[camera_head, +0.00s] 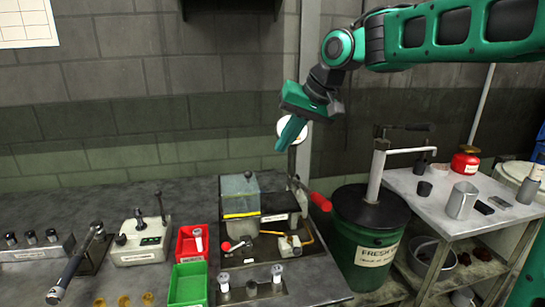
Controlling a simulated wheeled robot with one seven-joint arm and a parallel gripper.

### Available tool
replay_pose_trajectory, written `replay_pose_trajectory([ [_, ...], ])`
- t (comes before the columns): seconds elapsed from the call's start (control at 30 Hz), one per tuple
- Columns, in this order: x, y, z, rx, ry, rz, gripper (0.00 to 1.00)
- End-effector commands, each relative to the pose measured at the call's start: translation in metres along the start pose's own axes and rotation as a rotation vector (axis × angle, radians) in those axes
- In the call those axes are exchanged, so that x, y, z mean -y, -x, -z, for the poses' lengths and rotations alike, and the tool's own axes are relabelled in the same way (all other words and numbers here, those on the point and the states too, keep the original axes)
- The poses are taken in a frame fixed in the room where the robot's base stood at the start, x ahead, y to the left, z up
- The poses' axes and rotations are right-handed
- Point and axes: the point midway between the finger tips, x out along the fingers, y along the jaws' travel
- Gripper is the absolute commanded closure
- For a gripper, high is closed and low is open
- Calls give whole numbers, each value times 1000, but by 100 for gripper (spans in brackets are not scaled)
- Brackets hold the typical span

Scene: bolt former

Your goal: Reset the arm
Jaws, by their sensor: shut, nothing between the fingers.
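My arm (450,33) is green and black and reaches in from the upper right. It bends down at the wrist. My gripper (283,147) is shut and empty. It points down and to the left in the air, in front of the block wall and above the bolt former machine (240,195) with its clear guard. A pale round dial (306,132) shows partly behind the gripper. The gripper appears apart from the machine, though depth is hard to judge.
A red bin (186,247) and a green bin (187,287) sit left of the machine. A red-handled lever (320,201) sticks out at its right. A green drum (366,240) with a pump and a cart (425,192) with cups stand at right.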

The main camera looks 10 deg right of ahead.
Motion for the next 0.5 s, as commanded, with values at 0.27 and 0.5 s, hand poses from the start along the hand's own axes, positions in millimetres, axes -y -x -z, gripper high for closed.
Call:
replay_pose_trajectory([
  [0.27, 2, 29, -1, 1, 4, 0, 100],
  [0.5, -59, 37, -28, 8, -70, -91, 100],
])
